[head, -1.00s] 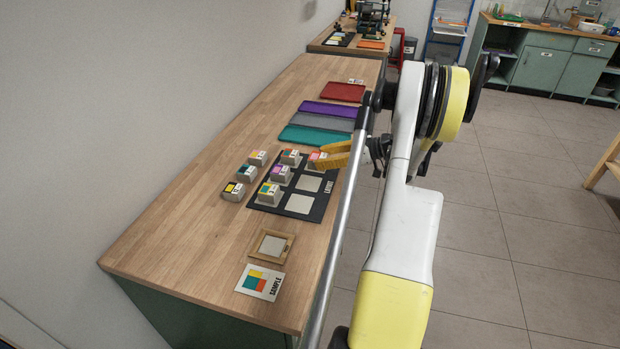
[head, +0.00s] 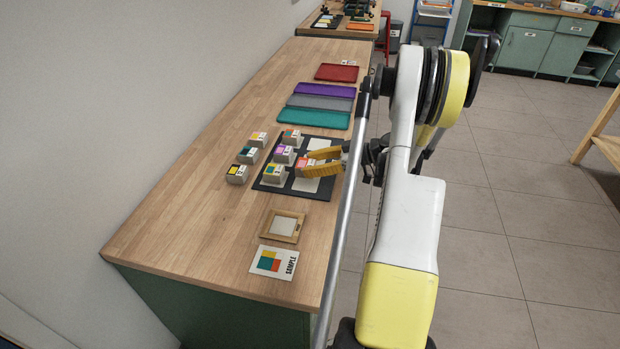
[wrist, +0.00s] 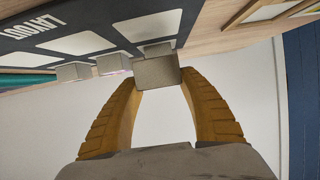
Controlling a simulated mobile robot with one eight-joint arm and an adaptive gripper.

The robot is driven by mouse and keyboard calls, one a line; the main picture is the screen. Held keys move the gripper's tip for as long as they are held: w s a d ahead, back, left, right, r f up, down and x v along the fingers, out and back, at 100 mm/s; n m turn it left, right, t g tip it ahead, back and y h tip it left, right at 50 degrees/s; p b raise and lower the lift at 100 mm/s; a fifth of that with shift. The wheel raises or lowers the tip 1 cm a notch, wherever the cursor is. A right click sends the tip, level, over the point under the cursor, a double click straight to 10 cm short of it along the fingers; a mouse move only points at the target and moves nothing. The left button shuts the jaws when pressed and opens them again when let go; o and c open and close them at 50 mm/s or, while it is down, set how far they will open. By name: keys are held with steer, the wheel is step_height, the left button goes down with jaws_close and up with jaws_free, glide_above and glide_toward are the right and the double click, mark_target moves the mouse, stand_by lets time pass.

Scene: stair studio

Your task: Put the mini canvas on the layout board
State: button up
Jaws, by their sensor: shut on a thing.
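The mini canvas (head: 304,163), a small pale block with a pink-red label on top, is between my gripper's (head: 316,162) yellow fingers. In the wrist view the fingertips (wrist: 158,82) close on its grey body (wrist: 156,72). The black layout board (head: 326,187) has pale squares in two columns. The held block is over the middle of the right column; I cannot tell whether it touches. The board also shows in the wrist view (wrist: 105,22). Three similar blocks fill the left column: red-topped (head: 291,138), purple-topped (head: 283,155) and yellow-teal (head: 273,175).
Three more blocks stand left of the board, one with a yellow label (head: 258,140). A framed piece (head: 284,225) and a sample card (head: 273,262) lie in front. Teal (head: 313,118), grey, purple and red trays lie behind. The table's left side is clear.

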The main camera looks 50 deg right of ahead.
steer(key=shift+f+b, duration=0.9)
steer(key=shift+f, duration=1.1)
steer(key=shift+a, duration=0.1)
steer(key=shift+f, duration=0.15)
steer(key=o, duration=1.1)
